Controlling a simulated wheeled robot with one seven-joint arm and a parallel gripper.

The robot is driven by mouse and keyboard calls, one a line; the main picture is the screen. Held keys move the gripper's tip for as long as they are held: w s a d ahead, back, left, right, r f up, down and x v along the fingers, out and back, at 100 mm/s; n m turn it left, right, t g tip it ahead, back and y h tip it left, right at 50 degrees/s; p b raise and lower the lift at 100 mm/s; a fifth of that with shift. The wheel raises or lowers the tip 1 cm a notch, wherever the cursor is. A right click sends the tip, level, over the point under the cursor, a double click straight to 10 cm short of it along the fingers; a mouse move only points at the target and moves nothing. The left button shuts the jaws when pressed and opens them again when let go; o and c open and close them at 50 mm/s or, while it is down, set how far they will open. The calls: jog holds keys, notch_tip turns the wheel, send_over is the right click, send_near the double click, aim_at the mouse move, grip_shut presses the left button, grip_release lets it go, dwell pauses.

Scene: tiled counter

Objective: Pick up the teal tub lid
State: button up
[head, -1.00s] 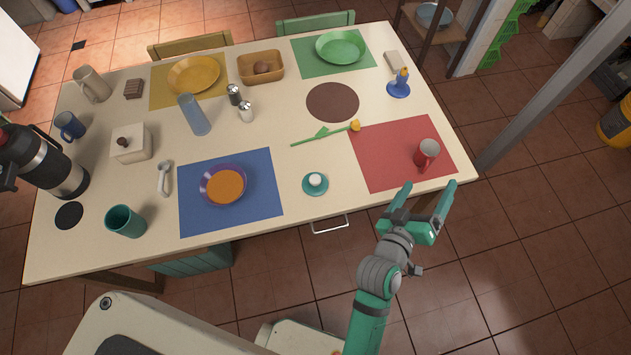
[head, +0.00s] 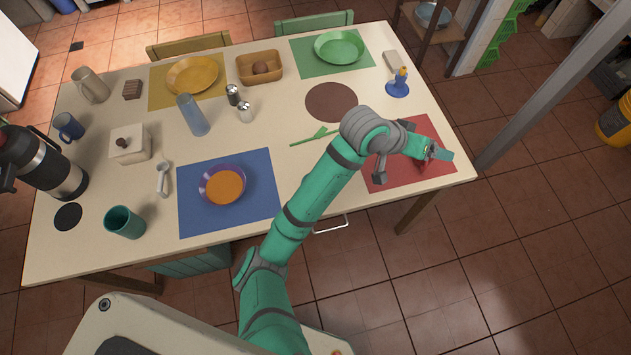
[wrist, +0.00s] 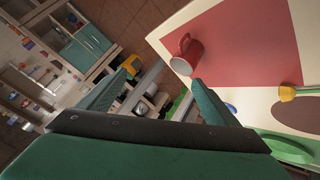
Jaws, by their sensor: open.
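The teal tub lid, a small round teal disc with a white knob in the earlier head view, is now hidden behind my arm in the head view. It does not show in the wrist view. My gripper (head: 440,153) is over the red mat (head: 395,178) at the table's right end, to the right of where the lid was seen. In the wrist view my gripper (wrist: 158,95) is open, with nothing between its fingers. A red mug (wrist: 187,55) stands on the mat beyond the fingers; my gripper mostly hides it in the head view.
A yellow tulip (wrist: 288,94) lies by the mat, partly behind my arm. The blue candle holder (head: 397,90) stands farther back. A blue mat (head: 262,203) with a purple-rimmed bowl (head: 208,190) and a teal cup (head: 125,222) are to the left.

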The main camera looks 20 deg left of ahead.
jog(key=s+a+f+g+y, duration=0.1)
jog(key=s+a+g+y, duration=0.1)
jog(key=a, duration=0.6)
jog(key=s+a+f+g+y, duration=0.2)
jog(key=s+a+y, duration=0.1)
jog(key=a, duration=0.5)
jog(key=s+a+f+g+y, duration=0.2)
jog(key=s+a, duration=0.3)
jog(key=a, duration=0.3)
jog(key=shift+a+f+y, duration=0.25)
jog(key=shift+a+y, duration=0.05)
jog(key=shift+a, duration=0.1)
notch_tip(320, 180, down, 10)
jog(key=shift+w+a+f, duration=0.1)
jog(key=c, duration=1.1)
